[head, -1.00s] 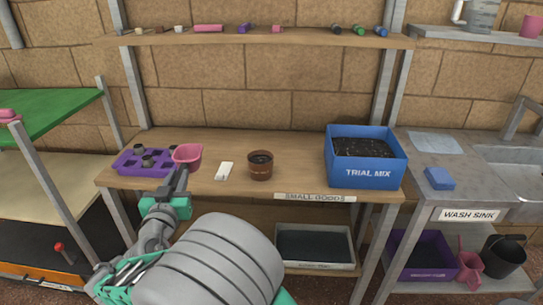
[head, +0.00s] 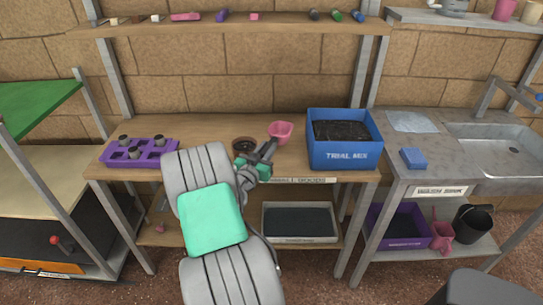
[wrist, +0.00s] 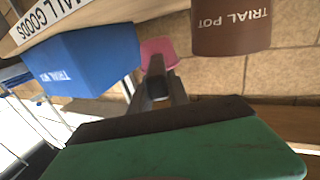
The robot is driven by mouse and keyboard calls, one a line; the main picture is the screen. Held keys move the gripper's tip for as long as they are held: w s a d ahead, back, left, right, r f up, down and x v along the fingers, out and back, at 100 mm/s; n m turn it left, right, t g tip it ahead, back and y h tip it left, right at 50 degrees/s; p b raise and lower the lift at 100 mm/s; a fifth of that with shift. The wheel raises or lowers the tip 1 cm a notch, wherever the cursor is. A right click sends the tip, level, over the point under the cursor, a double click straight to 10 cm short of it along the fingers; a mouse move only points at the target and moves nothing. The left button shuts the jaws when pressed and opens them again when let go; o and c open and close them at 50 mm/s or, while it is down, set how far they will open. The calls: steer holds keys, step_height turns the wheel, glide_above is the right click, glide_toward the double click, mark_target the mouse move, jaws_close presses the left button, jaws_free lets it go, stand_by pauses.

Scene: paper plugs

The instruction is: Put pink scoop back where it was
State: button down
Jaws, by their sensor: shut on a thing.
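The pink scoop (head: 281,131) is above the bench in the head view, between the brown pot and the blue bin. My gripper (head: 270,147) is shut on its handle. In the wrist view, which is upside down, the scoop (wrist: 158,50) shows beyond my shut fingers (wrist: 160,82). The brown pot (head: 243,144) is partly hidden behind my gripper; its "TRIAL POT" lettering shows in the wrist view (wrist: 232,30). The blue "TRIAL MIX" bin (head: 345,155) holds dark soil and stands right of the scoop.
A purple tray (head: 165,155) with several small dark plugs or pots sits at the bench's left. A wall shelf (head: 240,26) with small items runs above. A blue sponge-like block (head: 413,158) lies by the sink (head: 490,140).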

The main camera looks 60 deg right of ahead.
steer(key=f, duration=0.1)
steer(key=d+f, duration=0.1)
steer(key=f, duration=0.2)
steer(key=shift+s+d+f, duration=0.2)
steer(key=shift+d+f, duration=0.15)
steer(key=shift+d, duration=0.05)
steer(key=shift+f, duration=0.15)
steer(key=shift+f, duration=0.1)
steer(key=c, duration=1.3)
jaws_free()
steer(key=shift+o, duration=0.2)
